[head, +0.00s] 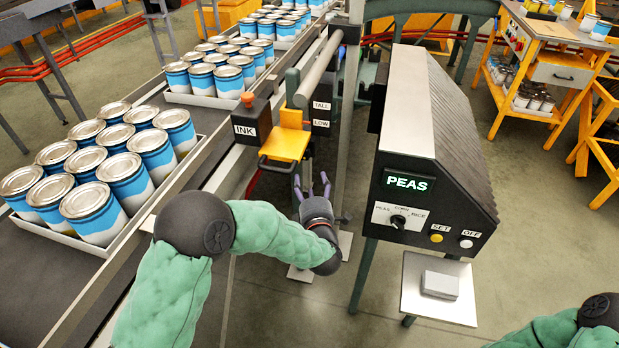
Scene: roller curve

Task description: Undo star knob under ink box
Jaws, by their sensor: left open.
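The ink box (249,122) is a dark box with a white INK label and an orange knob on top, beside the conveyor. I cannot make out a star knob under it. My left gripper (312,182) points up and away, below and to the right of the ink box, just under the yellow bracket. Its fingers are apart, with nothing seen between them. My right gripper is outside the view; only part of my right arm shows at the lower right.
A yellow bracket (285,145) sticks out beside the ink box. A dark plate labelled TALL and LOW (321,114) stands just right. A control cabinet reading PEAS (436,160) is to the right. Trays of cans (192,148) line the conveyor at left.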

